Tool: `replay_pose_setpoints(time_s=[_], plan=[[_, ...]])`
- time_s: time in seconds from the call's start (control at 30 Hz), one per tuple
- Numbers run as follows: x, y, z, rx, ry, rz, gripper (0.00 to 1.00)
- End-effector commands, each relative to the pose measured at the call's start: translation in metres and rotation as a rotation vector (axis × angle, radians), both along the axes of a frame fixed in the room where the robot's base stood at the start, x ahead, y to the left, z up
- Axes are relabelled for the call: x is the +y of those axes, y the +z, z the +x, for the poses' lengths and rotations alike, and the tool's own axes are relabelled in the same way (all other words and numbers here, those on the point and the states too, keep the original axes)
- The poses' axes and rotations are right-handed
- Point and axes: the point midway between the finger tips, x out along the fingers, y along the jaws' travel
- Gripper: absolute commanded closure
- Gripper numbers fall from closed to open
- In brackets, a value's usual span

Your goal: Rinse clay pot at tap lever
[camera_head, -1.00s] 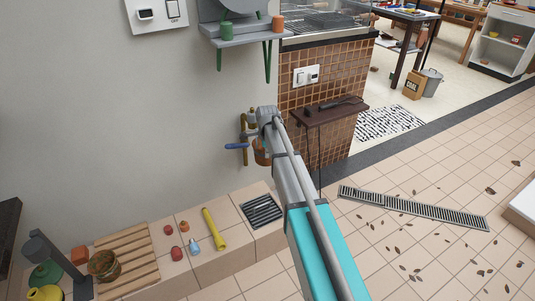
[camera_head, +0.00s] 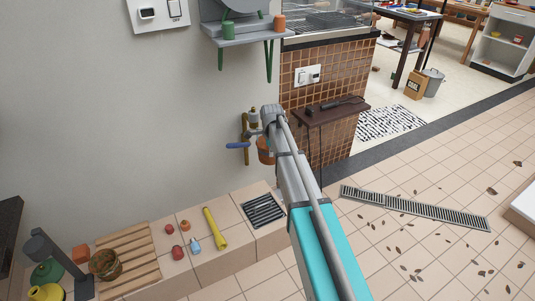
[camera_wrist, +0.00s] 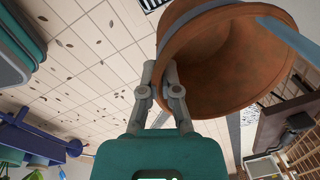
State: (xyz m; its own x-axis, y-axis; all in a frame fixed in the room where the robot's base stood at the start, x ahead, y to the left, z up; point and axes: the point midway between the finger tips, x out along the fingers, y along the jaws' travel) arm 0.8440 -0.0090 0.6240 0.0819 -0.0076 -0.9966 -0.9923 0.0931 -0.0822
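A brown-orange clay pot (camera_head: 265,149) hangs in the air just right of the wall tap (camera_head: 252,126) in the head view. The tap's blue lever (camera_head: 238,146) sticks out to the left. In the wrist view the clay pot (camera_wrist: 225,60) is large, and I see into its open mouth. My gripper (camera_wrist: 163,78) has its two fingers at the pot's near wall and rim, shut on it. My arm hides the fingertips and part of the pot in the head view. I cannot tell whether water runs from the tap.
A drain grate (camera_head: 263,209) lies in the tiled ledge below the tap. A slatted wooden rack (camera_head: 140,246) with a mossy pot (camera_head: 105,264), a yellow roll (camera_head: 214,231) and small items stand to the left. A dark shelf (camera_head: 330,110) juts out on the right.

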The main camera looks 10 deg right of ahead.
Motion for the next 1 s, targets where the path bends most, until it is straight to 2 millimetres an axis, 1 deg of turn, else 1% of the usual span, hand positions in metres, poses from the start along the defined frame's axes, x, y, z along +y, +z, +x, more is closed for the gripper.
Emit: replay_pose_setpoints(time_s=[0.37, 1.0], plan=[[0.000, 0.000, -0.002, 0.000, 0.000, 0.000, 1.00], [-0.007, 0.000, -0.037, 0.000, 0.000, 0.000, 1.00]])
